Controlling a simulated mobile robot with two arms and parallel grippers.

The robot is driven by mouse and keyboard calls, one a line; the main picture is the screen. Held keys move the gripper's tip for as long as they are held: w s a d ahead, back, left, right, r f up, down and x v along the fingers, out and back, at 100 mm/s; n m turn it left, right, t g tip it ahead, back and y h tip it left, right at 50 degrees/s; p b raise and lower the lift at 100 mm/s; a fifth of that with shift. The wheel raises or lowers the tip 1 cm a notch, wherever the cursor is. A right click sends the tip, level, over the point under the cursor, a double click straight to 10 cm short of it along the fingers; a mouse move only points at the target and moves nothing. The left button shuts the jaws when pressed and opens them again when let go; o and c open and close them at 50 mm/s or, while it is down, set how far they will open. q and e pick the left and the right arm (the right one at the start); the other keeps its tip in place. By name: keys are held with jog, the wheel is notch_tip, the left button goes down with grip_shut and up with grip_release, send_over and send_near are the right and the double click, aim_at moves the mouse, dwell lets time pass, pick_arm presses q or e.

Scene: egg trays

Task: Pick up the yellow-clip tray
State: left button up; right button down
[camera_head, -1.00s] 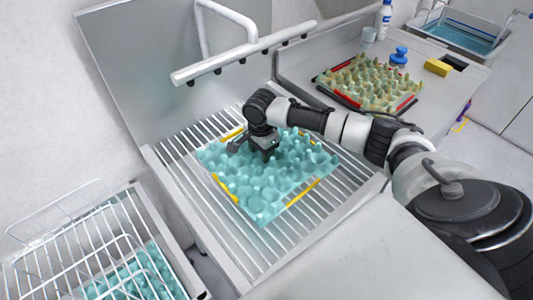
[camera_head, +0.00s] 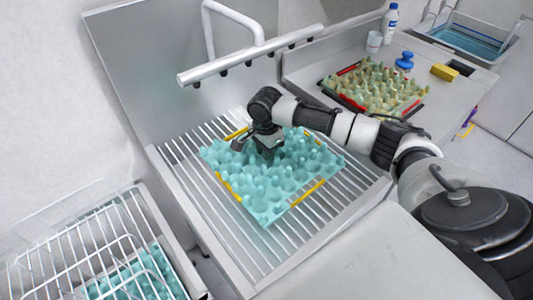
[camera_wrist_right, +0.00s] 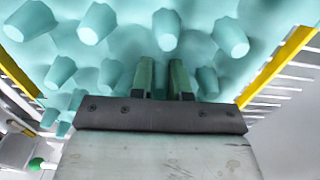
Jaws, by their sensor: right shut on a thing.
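The yellow-clip tray (camera_head: 262,208) is a teal egg tray with yellow clips along its edges. It lies on the slatted rack under the spray bar in the head view. It also fills the upper part of the right wrist view (camera_wrist_right: 205,40), with a yellow clip (camera_wrist_right: 280,65) at right. My right gripper (camera_head: 268,155) is over the tray's far part, pointing down among its pegs. In the right wrist view its two fingers (camera_wrist_right: 161,78) are close together, shut on a part of the tray; the gripped spot is mostly hidden. My left gripper is not in view.
The slatted rack (camera_head: 188,178) has a tall back panel and a spray bar (camera_head: 245,57) above it. A yellowish tray with red clips (camera_head: 345,98), blue-capped bottles and a yellow sponge (camera_head: 444,72) are on the right counter. A wire basket (camera_head: 60,255) stands at lower left.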

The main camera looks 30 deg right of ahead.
jog(key=r, duration=0.1)
jog(key=d+r, duration=0.1)
jog(key=r, duration=0.1)
jog(key=s+d+r+b, duration=0.2)
jog(key=d+r, duration=0.4)
jog(key=d, duration=0.4)
jog(key=shift+s+d+r, duration=0.15)
jog(key=shift+s+r, duration=0.15)
jog(key=shift+s, duration=0.25)
jog(key=c, duration=1.7)
grip_release()
grip_shut()
